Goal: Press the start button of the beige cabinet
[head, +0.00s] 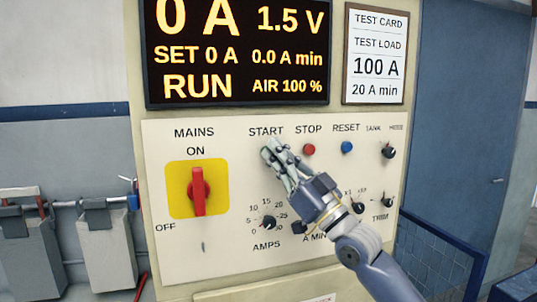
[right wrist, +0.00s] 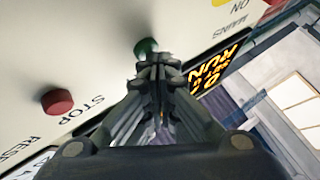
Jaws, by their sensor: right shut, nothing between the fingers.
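The beige cabinet (head: 225,250) fills the middle of the head view. Its START label shows above my right gripper (head: 270,151), whose fingers are shut and empty at the panel. The fingers hide the start button in the head view. In the right wrist view the green start button (right wrist: 146,46) shows just beyond the tips of my right gripper (right wrist: 157,68). I cannot tell whether the tips touch it. The display (head: 235,50) reads RUN, 0 A and 1.5 V. My left gripper is not in view.
Right of the fingers are the red stop button (head: 309,149) and blue reset button (head: 347,147). The red mains switch (head: 199,191) points to ON. The amps knob (head: 268,222) lies below the gripper. A blue railing (head: 440,250) stands at the right.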

